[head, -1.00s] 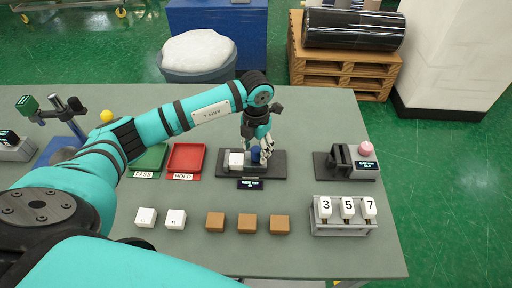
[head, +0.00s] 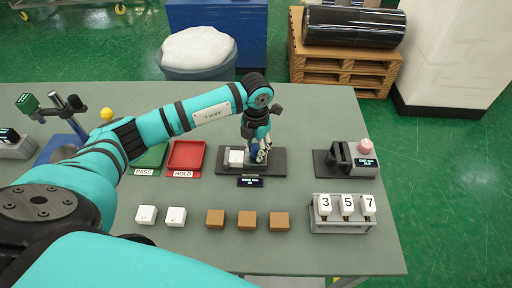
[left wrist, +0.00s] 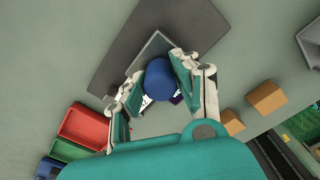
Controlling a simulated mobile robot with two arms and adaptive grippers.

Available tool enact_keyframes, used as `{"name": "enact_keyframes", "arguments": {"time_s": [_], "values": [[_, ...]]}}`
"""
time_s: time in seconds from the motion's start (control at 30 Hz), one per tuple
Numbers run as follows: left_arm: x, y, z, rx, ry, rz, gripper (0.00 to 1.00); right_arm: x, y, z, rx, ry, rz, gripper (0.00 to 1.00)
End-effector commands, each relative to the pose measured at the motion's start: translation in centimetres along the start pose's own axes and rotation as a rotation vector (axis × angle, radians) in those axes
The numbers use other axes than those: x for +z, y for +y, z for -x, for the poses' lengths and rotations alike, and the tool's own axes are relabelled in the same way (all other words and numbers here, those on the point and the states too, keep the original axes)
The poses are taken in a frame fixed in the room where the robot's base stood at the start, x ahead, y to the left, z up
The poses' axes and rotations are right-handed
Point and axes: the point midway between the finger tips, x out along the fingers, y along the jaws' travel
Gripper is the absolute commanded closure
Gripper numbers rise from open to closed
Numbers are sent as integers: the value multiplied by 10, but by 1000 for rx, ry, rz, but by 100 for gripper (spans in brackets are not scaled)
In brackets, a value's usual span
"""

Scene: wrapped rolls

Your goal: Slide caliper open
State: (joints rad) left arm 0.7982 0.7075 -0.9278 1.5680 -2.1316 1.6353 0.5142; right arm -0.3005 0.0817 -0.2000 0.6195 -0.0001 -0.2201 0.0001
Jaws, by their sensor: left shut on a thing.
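The caliper is a dark flat device (head: 276,168) on the table, with a white block (head: 236,158) at its left, a blue knob (head: 252,154) and a small black display (head: 250,182) in front. My left gripper (head: 260,152) reaches down over it, shut on the blue knob. In the left wrist view the blue knob (left wrist: 159,80) sits between the two fingers of my left gripper (left wrist: 153,92). The display text is too small to read. My right gripper is not in view.
A green PASS tray (head: 150,158) and a red HOLD tray (head: 187,156) lie to the left. White cubes (head: 176,217) and brown blocks (head: 247,221) stand in front. A numbered rack (head: 342,222) and a device with a pink knob (head: 365,147) are at the right.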

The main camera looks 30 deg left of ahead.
Motion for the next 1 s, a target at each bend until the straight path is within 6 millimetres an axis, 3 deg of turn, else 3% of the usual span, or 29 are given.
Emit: {"name": "enact_keyframes", "arguments": {"time_s": [0.17,0.33,0.6,0.63,0.7,0.8,1.0], "values": [[2,-3,-1,-1,-1,-1,100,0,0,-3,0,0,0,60],[14,-20,-2,-2,-3,-1,100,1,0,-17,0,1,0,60],[15,-22,0,-1,0,-1,100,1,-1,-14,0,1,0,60],[15,-22,0,0,0,-1,66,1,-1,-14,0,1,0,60],[15,-22,0,0,0,-1,57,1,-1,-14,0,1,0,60],[15,-22,0,0,0,-1,47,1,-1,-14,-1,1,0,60],[14,-22,0,0,0,0,47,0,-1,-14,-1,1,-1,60]]}}
